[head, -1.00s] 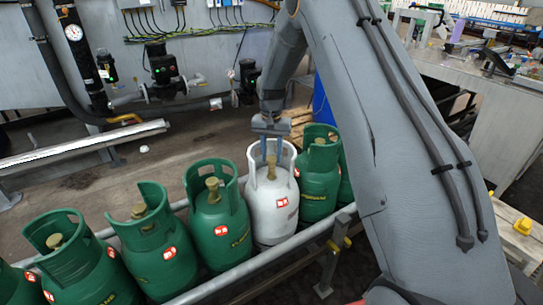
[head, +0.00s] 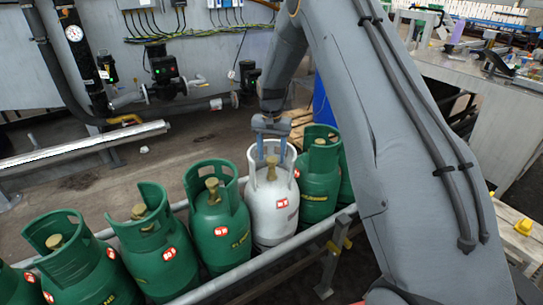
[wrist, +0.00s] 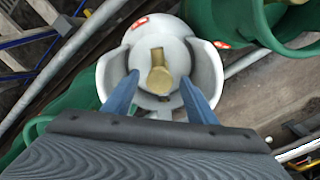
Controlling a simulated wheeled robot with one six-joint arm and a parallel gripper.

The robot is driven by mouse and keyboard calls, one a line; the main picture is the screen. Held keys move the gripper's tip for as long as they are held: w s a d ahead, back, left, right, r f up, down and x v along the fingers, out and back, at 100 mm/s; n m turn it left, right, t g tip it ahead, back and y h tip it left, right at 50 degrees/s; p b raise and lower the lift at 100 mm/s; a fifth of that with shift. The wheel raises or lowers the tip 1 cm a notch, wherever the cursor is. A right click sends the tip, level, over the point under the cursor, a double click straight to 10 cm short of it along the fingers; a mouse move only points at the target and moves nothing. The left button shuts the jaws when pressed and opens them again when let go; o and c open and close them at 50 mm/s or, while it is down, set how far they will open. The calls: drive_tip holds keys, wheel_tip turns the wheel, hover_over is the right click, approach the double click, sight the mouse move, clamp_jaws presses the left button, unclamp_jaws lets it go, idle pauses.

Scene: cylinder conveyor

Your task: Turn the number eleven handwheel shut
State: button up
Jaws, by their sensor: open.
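A white gas cylinder (head: 273,215) stands upright on the conveyor among green ones. Its brass valve with handwheel (wrist: 159,78) sits in the middle of its collar, and the valve also shows in the head view (head: 271,172). My gripper (head: 269,150) points down over this collar. In the wrist view my gripper's two blue fingers (wrist: 160,97) are apart, one on each side below the brass valve, with nothing between them. Whether the fingertips are inside the collar is hard to tell. I cannot read a number eleven on any cylinder.
Green cylinders (head: 220,225) stand close on both sides of the white one. A conveyor rail (head: 262,262) runs along the front. A wall with pipes and a gauge (head: 73,32) is behind. A workbench (head: 480,85) stands at the right.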

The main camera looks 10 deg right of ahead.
sight(272, 160)
wheel_tip(272, 160, up, 8)
drive_tip(key=shift+f+b, duration=0.2)
drive_tip(key=shift+b, duration=0.55)
drive_tip(key=s+r+n, duration=0.1)
drive_tip(key=s+n, duration=0.4)
drive_tip(key=s, duration=3)
drive_tip(key=shift+s+r, duration=0.25)
drive_tip(key=shift+r, duration=0.1)
